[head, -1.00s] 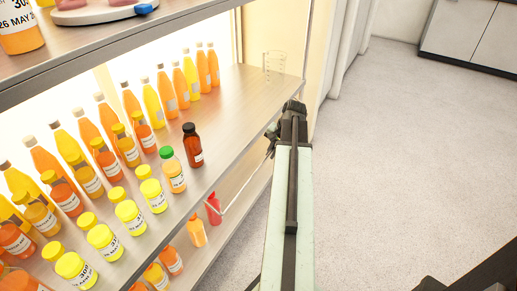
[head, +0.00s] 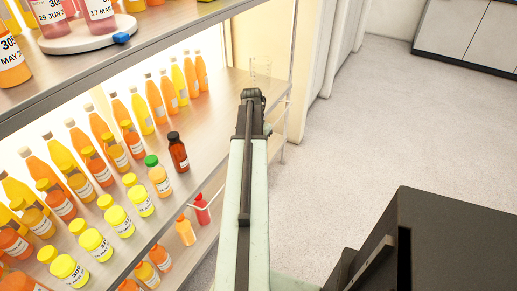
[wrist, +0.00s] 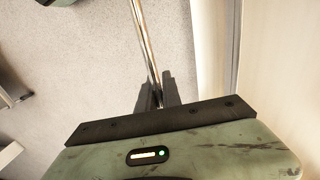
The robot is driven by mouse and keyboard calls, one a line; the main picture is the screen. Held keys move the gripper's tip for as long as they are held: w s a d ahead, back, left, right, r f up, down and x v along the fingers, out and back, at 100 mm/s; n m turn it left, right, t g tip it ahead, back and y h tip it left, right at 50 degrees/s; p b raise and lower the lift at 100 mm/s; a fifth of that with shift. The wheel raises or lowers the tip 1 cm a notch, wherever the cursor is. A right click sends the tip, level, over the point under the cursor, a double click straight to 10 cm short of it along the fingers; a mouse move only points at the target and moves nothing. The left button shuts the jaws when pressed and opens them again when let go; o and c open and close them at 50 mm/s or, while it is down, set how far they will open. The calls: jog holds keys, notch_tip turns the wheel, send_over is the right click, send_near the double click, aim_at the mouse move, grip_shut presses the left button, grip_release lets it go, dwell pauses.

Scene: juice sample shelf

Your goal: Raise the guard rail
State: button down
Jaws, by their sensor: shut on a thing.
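The guard rail is a thin, shiny metal bar. In the wrist view the guard rail (wrist: 146,45) runs from the top edge down between the two dark fingers of my gripper (wrist: 160,90), which is shut on it. In the head view a short piece of the rail (head: 218,194) shows at the shelf's front, below the edge of the middle board. My arm hides the rest of it and most of my gripper there.
The middle board (head: 207,121) holds rows of orange and yellow juice bottles, a brown bottle (head: 178,152) near its front, and a clear beaker (head: 261,69) at its far end. A red bottle (head: 202,209) stands below. Open floor (head: 400,130) lies to the right.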

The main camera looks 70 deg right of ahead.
jog(key=r+p, duration=0.1)
jog(key=r, duration=0.1)
jog(key=r+p, duration=0.1)
jog(key=p, duration=0.1)
jog(key=shift+s+r, duration=0.35)
jog(key=shift+s, duration=0.05)
dwell(1.0)
jog(key=c, duration=1.5)
grip_release()
jog(key=shift+s, duration=0.1)
